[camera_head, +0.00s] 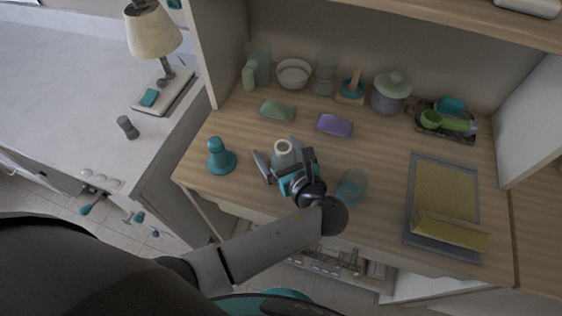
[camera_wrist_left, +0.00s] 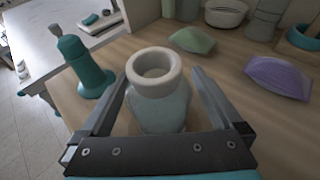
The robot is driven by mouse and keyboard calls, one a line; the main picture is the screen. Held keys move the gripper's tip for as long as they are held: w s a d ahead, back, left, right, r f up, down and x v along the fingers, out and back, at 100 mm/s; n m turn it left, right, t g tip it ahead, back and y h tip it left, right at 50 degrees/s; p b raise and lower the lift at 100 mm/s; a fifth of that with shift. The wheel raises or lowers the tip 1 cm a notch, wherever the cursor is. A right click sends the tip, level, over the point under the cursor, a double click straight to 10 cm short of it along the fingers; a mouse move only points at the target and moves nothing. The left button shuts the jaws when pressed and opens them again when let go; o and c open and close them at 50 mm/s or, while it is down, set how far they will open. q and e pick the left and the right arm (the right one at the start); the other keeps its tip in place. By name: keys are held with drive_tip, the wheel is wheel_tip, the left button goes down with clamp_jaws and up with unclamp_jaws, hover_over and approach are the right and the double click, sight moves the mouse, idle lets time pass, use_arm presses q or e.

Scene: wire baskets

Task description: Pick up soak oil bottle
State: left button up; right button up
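A bottle with a pale blue-grey body and a thick white ring-shaped mouth (camera_head: 284,147) stands upright near the front of the wooden counter; it also shows in the left wrist view (camera_wrist_left: 155,75). No label is readable, so I cannot tell for sure that it is the soak oil bottle. My left gripper (camera_head: 283,160) has its two fingers spread on either side of this bottle. In the left wrist view, the fingers (camera_wrist_left: 160,82) look open, with narrow gaps beside the body. The bottle's lower part is hidden by the gripper. My right gripper is not seen.
A teal bottle-shaped item (camera_head: 219,156) stands left of the gripper. A blue glass (camera_head: 352,186) stands close on the right. A grey tray (camera_head: 415,200) lies farther right.

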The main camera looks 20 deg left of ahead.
use_arm(q)
drive_tip(key=shift+c, duration=1.4)
drive_tip(key=c, duration=1.2)
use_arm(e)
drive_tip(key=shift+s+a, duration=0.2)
use_arm(q)
drive_tip(key=shift+c, duration=0.2)
wheel_tip(320, 180, up, 20)
drive_tip(key=p, duration=0.6)
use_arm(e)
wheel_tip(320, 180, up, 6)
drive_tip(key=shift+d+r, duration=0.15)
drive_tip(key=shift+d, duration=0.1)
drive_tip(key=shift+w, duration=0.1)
use_arm(q)
drive_tip(key=o, duration=1)
clamp_jaws()
